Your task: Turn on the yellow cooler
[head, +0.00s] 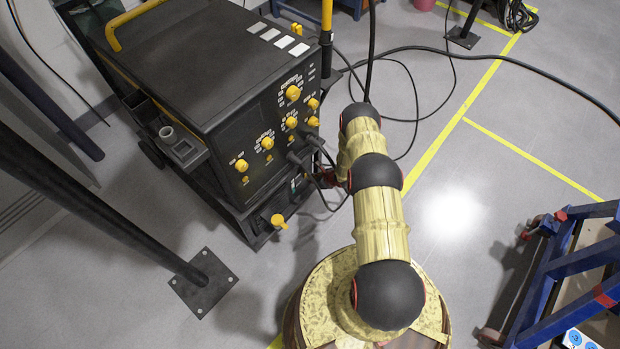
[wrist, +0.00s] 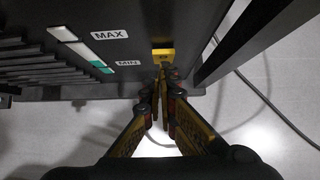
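The cooler (head: 262,237) is the dark lower unit under the black machine. Its front shows a gauge with MAX and MIN labels (wrist: 128,63) in the wrist view. A small yellow part (wrist: 163,55) sits on the front to the right of the MIN label. My gripper (wrist: 163,72) points at this part, its fingertips close together just in front of it. I see nothing held, and I cannot tell whether the tips touch the part. In the head view my gripper (head: 326,178) is at the machine's right side, partly hidden by my arm. A yellow knob (head: 279,221) sticks out low on the cooler's front.
The black machine (head: 195,60) above carries several yellow knobs (head: 267,143) and plugged cables (head: 312,140). A dark post (head: 205,280) stands at left. A blue frame (head: 570,262) stands at right.

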